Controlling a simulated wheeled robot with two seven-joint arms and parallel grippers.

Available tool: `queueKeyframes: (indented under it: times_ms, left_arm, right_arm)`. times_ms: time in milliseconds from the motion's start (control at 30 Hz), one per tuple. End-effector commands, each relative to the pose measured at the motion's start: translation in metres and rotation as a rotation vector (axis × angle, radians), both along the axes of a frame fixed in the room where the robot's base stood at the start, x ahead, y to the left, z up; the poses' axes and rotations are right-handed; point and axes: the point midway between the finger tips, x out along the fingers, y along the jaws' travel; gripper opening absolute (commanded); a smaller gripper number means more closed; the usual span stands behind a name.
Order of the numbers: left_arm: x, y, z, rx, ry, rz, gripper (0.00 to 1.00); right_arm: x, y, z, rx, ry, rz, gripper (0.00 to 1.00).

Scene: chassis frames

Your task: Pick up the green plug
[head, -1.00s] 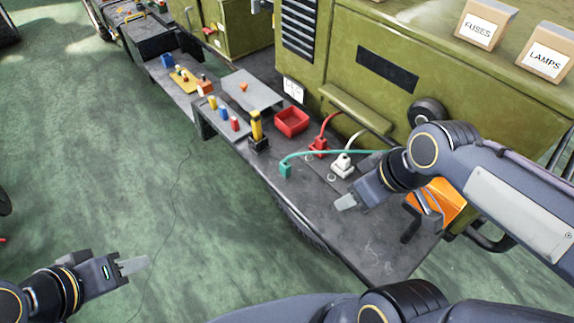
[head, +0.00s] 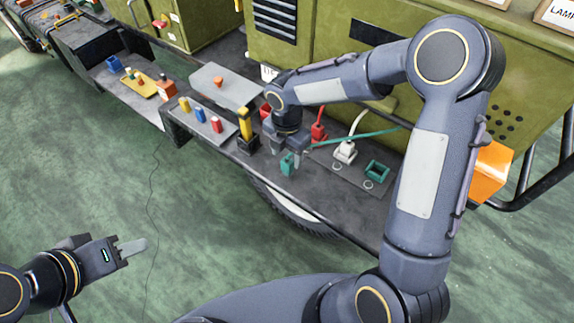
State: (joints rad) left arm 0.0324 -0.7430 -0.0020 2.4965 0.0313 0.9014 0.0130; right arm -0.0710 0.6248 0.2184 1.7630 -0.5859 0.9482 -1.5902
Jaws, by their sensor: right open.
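The green plug (head: 287,164) stands on the grey bench top near its front edge, with a green cable (head: 355,137) running off to the right. My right gripper (head: 289,155) is open and points down at the plug, its fingers around or just above it. I cannot tell whether they touch it. A green square socket (head: 377,171) sits farther right on the bench. My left gripper (head: 133,247) is out over the green floor at lower left, far from the plug; its fingers overlap in this view.
A white plug (head: 345,152) and a red plug (head: 318,131) stand right of the green plug. A yellow-and-black tool (head: 246,130) stands close on the left. Small coloured pegs sit on a grey block (head: 208,123). A red bin is partly hidden behind my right wrist.

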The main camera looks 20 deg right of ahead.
Motion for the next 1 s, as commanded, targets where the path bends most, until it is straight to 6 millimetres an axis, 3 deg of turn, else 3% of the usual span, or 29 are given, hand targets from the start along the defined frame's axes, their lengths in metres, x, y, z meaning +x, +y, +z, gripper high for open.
queueKeyframes:
  times_ms: [300,633,1000]
  left_arm:
    - [0.0,0.0,0.005,0.0,0.0,0.0,0.36]
    - [0.0,0.0,0.005,0.0,0.0,0.0,0.36]
    - [0.0,0.0,0.005,0.0,0.0,0.0,0.36]
  right_arm:
    - [-0.005,-0.001,-0.044,0.0,0.004,-0.002,0.55]
    - [-0.005,-0.001,-0.051,0.0,0.0,-0.003,0.55]
    - [-0.005,-0.001,-0.051,0.001,0.001,-0.003,0.06]
